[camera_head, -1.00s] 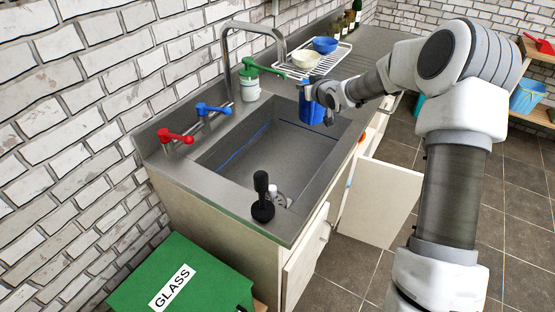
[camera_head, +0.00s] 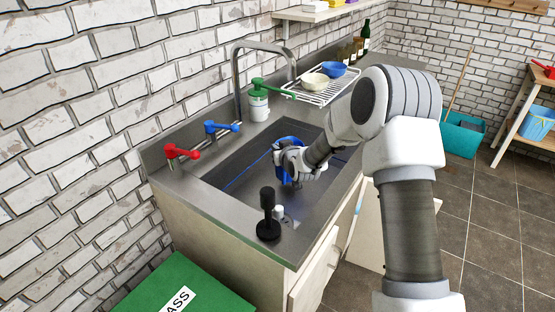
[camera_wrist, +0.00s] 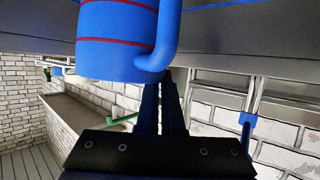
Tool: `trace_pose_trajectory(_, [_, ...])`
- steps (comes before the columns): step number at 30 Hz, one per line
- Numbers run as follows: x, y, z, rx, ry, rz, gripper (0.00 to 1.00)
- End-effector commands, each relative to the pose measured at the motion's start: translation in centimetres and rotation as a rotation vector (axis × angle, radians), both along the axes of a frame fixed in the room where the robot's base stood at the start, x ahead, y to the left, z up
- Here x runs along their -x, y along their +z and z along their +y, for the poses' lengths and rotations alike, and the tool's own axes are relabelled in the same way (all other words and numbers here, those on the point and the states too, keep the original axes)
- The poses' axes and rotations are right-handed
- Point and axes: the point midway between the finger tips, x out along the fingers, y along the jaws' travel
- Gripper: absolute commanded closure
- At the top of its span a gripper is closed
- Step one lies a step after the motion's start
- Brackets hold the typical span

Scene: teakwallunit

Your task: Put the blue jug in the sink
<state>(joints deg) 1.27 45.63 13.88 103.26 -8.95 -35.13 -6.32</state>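The blue jug (camera_head: 284,177) is inside the outline of the sink (camera_head: 320,203) in the head view, partly hidden by my gripper (camera_head: 290,160). In the wrist view the jug (camera_wrist: 118,50) shows red bands and a blue handle at its right side. The black fingers of my gripper (camera_wrist: 166,85) are close together at the handle and appear shut on it. I cannot tell whether the jug's base touches the sink floor.
A tall faucet (camera_head: 238,80), a soap bottle (camera_head: 258,102) with a green pump, and red (camera_head: 181,151) and blue (camera_head: 221,127) tap handles stand along the sink's wall side. A black upright handle (camera_head: 267,215) stands at the near rim. A dish rack (camera_head: 318,90) with bowls is behind.

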Motion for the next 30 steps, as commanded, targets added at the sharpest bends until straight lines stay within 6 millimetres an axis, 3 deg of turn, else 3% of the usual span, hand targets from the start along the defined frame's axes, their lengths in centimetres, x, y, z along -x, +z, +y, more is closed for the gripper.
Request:
trace_pose_trajectory(9, [0.0, -3.9, 0.0, 0.0, -0.001, 0.001, 1.0])
trace_pose_trajectory(18, [0.0, -4.1, 0.0, -0.001, -0.001, 0.0, 1.0])
trace_pose_trajectory(24, [0.0, -4.0, 0.0, 0.0, -0.001, 0.001, 0.66])
trace_pose_trajectory(30, [0.0, -4.0, 0.0, 0.0, -0.001, 0.001, 0.66])
